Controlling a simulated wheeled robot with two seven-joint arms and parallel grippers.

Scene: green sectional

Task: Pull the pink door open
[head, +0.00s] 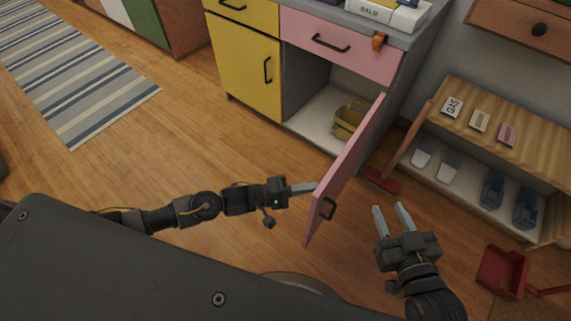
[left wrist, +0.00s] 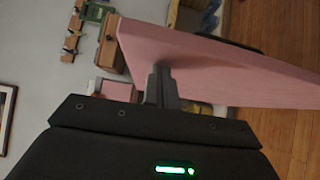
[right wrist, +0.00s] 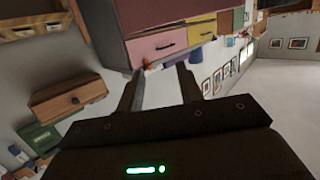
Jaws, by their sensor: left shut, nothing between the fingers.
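The pink door (head: 345,172) of the grey cabinet stands swung wide open, its edge toward me. Its dark handle (head: 328,208) is on the side facing right. My left gripper (head: 316,187) is shut and empty, with its fingertips at the door's inner face; I cannot tell whether they touch. In the left wrist view the pink door (left wrist: 225,70) fills the space just ahead of the fingers (left wrist: 160,84). My right gripper (head: 391,215) is open and empty, to the right of the door and apart from the handle. It also shows open in the right wrist view (right wrist: 160,80).
A yellow basket (head: 349,120) sits inside the open cabinet. A pink drawer (head: 338,45) above and a yellow door (head: 246,66) beside it are closed. A wooden shoe bench (head: 515,120) stands at right, with a red dustpan (head: 502,271) near it.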

